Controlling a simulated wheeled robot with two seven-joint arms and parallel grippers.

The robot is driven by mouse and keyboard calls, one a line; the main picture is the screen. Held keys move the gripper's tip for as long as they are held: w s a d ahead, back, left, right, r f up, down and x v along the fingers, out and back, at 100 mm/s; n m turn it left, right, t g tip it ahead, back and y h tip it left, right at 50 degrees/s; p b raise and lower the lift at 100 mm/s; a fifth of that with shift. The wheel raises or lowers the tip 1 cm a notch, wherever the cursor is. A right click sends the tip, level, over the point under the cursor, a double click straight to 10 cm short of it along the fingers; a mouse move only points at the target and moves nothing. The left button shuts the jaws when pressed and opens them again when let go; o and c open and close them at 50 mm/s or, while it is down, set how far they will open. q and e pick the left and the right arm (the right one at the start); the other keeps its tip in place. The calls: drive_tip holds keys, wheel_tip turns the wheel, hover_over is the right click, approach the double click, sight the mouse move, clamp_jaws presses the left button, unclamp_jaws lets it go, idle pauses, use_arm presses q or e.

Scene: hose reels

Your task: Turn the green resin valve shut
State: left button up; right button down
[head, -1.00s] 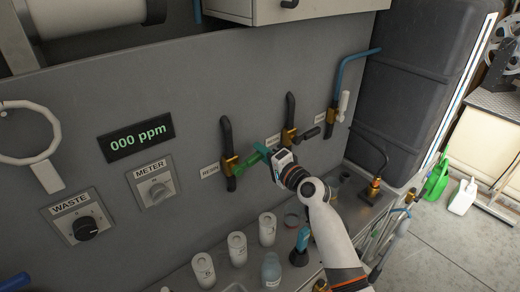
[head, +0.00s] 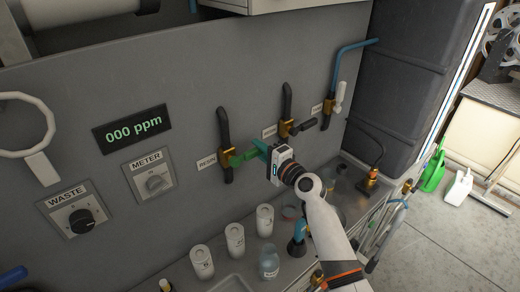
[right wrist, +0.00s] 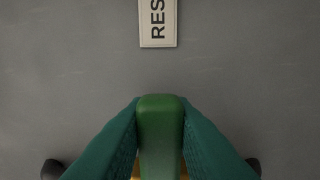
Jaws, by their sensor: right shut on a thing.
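The green resin valve handle (head: 240,159) sits on a brass valve body (head: 227,168) on a dark vertical pipe, beside the RESIN label (head: 207,162). The handle sticks out to the right, roughly crosswise to the pipe. My right gripper (head: 260,149) has its teal fingers shut on the handle's outer end. In the right wrist view the green handle (right wrist: 160,130) lies between both fingers (right wrist: 160,104), below the partly visible label (right wrist: 158,22). My left gripper is not in view.
Two more valves stand to the right, one with a black handle (head: 303,126) and one with a white handle (head: 340,95). White canisters (head: 235,240) and a clear bottle (head: 269,262) stand on the bench below. The display (head: 133,129) reads 000 ppm.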

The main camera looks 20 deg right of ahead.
drive_tip(key=c, duration=1.2)
unclamp_jaws()
drive_tip(key=shift+c, duration=0.2)
drive_tip(key=b+v, duration=0.2)
drive_tip(key=v, duration=1)
drive_tip(key=shift+f, duration=0.15)
